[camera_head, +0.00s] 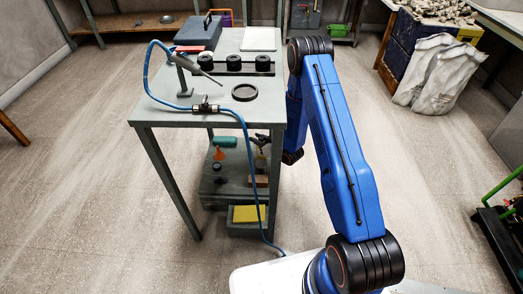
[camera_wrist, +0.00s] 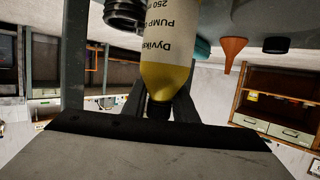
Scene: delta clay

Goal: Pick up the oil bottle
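The oil bottle (camera_wrist: 165,75), yellow with a white label, fills the middle of the wrist view, which shows the scene upside down. Its dark neck points down in that picture. My gripper (camera_wrist: 160,106) shows as grey fingers on both sides of the neck. Whether they touch the neck cannot be made out. In the head view the bottle (camera_head: 260,163) stands small on the shelf under the grey table, with my dark gripper (camera_head: 262,141) at its top. My blue arm reaches down on the table's right side.
The table top (camera_head: 215,118) is close above the shelf. An orange funnel (camera_head: 219,154) stands left of the bottle, near a green container (camera_head: 225,141). A reddish block (camera_head: 258,181) lies in front. A blue hose (camera_head: 252,165) hangs past the shelf front.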

